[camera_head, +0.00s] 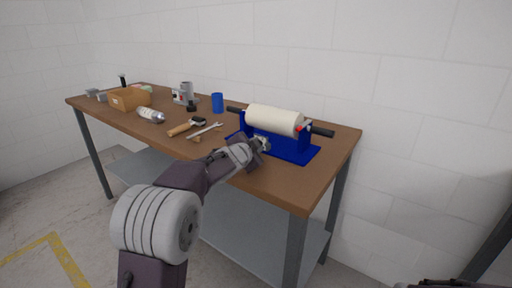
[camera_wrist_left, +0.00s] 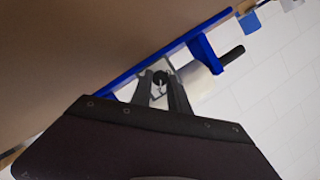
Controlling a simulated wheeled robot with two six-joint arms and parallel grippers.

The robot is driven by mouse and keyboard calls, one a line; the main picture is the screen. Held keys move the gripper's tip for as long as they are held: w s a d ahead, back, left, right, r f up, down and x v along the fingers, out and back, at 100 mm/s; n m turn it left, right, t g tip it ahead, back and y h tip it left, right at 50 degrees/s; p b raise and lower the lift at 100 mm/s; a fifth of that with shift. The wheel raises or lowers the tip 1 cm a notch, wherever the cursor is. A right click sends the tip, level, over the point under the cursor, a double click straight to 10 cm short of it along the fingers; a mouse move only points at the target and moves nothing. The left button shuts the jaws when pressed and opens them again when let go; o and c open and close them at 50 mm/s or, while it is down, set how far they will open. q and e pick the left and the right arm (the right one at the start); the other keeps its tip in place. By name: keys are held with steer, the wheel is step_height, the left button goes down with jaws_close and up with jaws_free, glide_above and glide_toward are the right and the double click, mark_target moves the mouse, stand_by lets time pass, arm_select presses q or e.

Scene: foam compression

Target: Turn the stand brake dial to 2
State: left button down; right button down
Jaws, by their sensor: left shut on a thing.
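A blue stand (camera_head: 290,150) sits near the right end of the workbench and carries a cream foam roll (camera_head: 272,119) with black handles at both ends. My left gripper (camera_head: 262,143) is at the front face of the stand, shut on the brake dial. In the left wrist view, the gripper fingers (camera_wrist_left: 162,92) close around the small dial (camera_wrist_left: 160,77), which has a dark centre and a pale plate around it. The blue stand (camera_wrist_left: 140,66) also shows there. The dial's markings are too small to read.
On the wooden workbench (camera_head: 222,179) lie a wrench (camera_head: 206,131), a wooden-handled mallet (camera_head: 185,127) and a white bottle (camera_head: 150,115). A blue cup (camera_head: 217,102), a grey device (camera_head: 185,94) and a cardboard box (camera_head: 129,98) stand farther back. The front right corner is clear.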

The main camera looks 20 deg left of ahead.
arm_select(q)
steer(key=c, duration=1.3)
jaws_free()
steer(key=shift+o, duration=0.2)
steer(key=p+v, duration=0.1)
steer(key=v, duration=0.8)
steer(key=shift+s, duration=0.1)
steer(key=shift+f, duration=0.1)
